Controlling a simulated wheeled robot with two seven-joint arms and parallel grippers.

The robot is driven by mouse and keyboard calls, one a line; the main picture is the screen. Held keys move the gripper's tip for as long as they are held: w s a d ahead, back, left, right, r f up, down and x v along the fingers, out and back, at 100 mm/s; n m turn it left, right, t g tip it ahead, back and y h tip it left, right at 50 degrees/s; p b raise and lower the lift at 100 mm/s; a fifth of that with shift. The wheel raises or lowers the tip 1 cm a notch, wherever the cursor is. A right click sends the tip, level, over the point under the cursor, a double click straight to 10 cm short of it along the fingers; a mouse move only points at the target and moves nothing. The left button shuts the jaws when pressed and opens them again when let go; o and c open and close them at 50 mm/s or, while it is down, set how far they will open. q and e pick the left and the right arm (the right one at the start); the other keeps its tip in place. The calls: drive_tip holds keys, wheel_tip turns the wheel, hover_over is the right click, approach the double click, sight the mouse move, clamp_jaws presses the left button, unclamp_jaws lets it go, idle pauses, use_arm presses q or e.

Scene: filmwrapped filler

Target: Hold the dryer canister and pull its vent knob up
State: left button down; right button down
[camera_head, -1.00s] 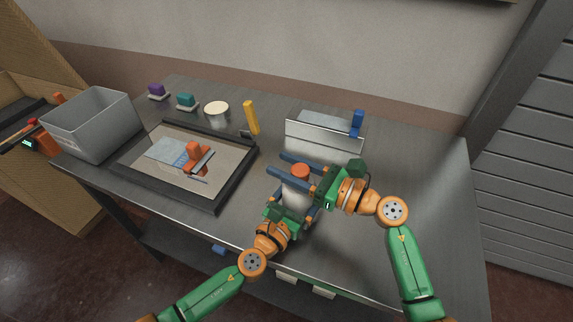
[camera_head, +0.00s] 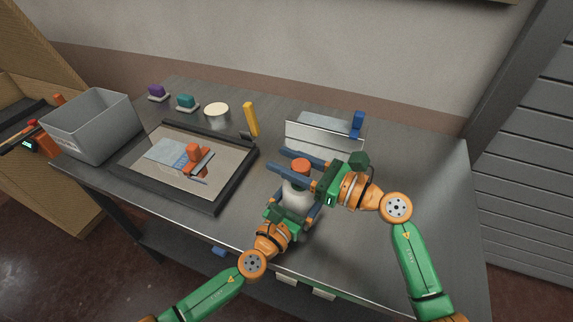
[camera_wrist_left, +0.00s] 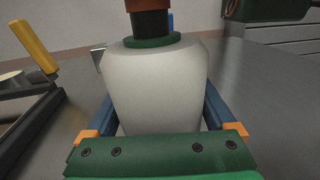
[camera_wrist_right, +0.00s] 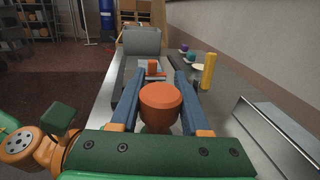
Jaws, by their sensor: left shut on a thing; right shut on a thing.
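The dryer canister (camera_head: 296,198) is pale and rounded, upright near the table's front edge; it fills the left wrist view (camera_wrist_left: 155,88). My left gripper (camera_head: 298,203) is shut around its body, a finger on each side. The orange vent knob (camera_head: 300,165) tops the canister and also shows in the right wrist view (camera_wrist_right: 160,104). My right gripper (camera_head: 276,161) is shut on the knob, its fingers reaching past it. In the left wrist view a black stem (camera_wrist_left: 151,24) shows between the knob and the green collar (camera_wrist_left: 150,41).
A metal holder (camera_head: 325,135) with a blue clip (camera_head: 357,124) stands behind the canister. A black-framed tray (camera_head: 215,207) lies to the left, with a grey bin (camera_head: 95,135) beyond it. A yellow handle (camera_head: 251,117) stands upright behind the tray. The table's right side is clear.

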use_arm(q)
drive_tip(key=shift+a+f, duration=0.1)
drive_tip(key=shift+f, duration=0.05)
use_arm(e)
drive_tip(key=shift+r, duration=0.2)
drive_tip(key=c, duration=0.6)
unclamp_jaws()
use_arm(q)
drive_tip(key=shift+s, duration=0.1)
use_arm(e)
drive_tip(key=shift+o, duration=1.2)
drive_tip(key=v, duration=1.2)
drive_tip(key=shift+s, duration=0.1)
use_arm(q)
unclamp_jaws()
